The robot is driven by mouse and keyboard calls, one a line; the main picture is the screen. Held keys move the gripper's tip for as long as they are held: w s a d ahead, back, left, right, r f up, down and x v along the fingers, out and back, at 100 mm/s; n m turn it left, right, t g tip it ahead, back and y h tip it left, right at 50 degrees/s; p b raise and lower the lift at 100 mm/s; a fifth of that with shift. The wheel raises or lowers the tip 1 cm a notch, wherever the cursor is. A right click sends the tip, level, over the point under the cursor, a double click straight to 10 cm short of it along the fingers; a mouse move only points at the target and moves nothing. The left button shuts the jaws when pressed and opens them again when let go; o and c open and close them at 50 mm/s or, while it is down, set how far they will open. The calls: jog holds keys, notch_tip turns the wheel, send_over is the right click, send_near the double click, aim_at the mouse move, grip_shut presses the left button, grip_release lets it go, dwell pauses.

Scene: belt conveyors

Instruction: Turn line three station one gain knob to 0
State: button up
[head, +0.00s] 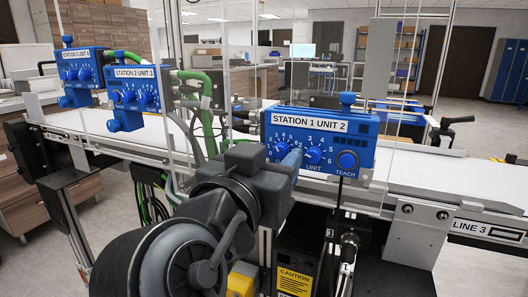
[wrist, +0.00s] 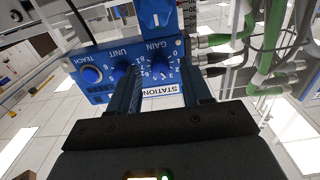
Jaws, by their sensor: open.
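The blue station one box (head: 318,140), labelled "STATION 1 UNIT 2", stands on the conveyor with a "LINE 3" label (head: 472,227). Its gain knob (head: 281,150) is at the box's left in the head view, partly hidden by my gripper (head: 291,163). In the wrist view the box is upside down. There the gain knob (wrist: 160,71) shows between the two fingers of my open gripper (wrist: 163,80). The fingers straddle it; I cannot tell whether they touch it. The knob's pointer is too small to read.
The unit knob (head: 313,155) and the teach button (head: 347,161) sit right of the gain knob. Station 2 (head: 134,86) and station 3 (head: 80,70) boxes stand farther left. Green cables (head: 207,115) run beside my arm. The white belt (head: 440,170) is clear at right.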

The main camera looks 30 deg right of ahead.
jog(key=shift+w+d, duration=0.2)
jog(key=shift+d, duration=0.15)
jog(key=shift+c, duration=0.4)
grip_shut()
